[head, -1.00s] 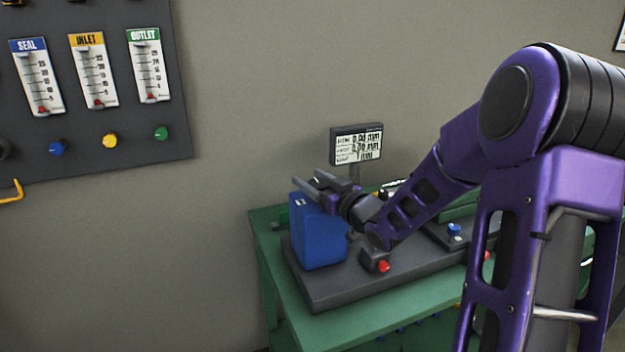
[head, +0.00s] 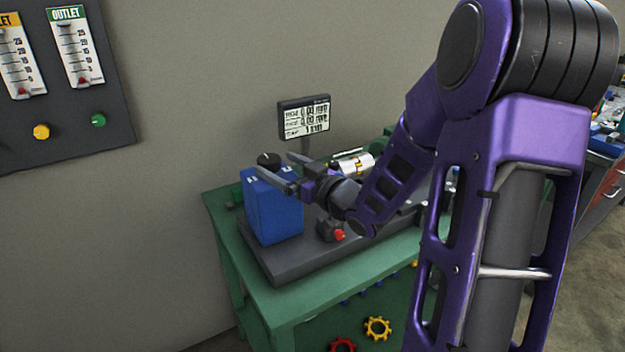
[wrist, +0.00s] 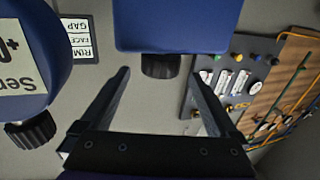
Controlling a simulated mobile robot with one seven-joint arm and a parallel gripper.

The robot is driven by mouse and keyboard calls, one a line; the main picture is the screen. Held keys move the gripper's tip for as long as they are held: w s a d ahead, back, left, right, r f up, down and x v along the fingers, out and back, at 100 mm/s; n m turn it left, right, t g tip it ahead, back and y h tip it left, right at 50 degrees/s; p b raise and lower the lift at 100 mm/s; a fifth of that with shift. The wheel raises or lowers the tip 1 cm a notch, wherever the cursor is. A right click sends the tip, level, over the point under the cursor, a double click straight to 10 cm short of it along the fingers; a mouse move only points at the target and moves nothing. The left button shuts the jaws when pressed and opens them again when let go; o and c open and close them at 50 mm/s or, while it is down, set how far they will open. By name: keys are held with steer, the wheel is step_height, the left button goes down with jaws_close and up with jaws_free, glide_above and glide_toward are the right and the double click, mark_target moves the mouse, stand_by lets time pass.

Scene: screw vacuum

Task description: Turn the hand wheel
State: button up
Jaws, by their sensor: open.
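A blue block (head: 272,210) stands on the dark base plate (head: 290,268) of the green bench. A round black knob (head: 268,160) shows at its top. I cannot tell whether this knob is the hand wheel. My gripper (head: 276,179) is open and empty, with its fingers at the top of the block. In the wrist view, the picture is upside down; a ribbed black knob (wrist: 160,65) on a blue body (wrist: 178,25) appears between the open fingertips (wrist: 160,77). Touch cannot be told.
A small display (head: 305,120) stands behind the block. A red button (head: 339,235) sits right of it. Yellow (head: 378,328) and red (head: 343,345) toothed wheels are on the bench's front. A gauge board (head: 65,95) hangs on the left wall. Another ribbed black knob (wrist: 32,130) shows in the wrist view.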

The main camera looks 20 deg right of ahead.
steer(key=v, duration=1)
steer(key=shift+s+d+p, duration=0.2)
steer(key=shift+s+p, duration=0.05)
steer(key=shift+p, duration=0.1)
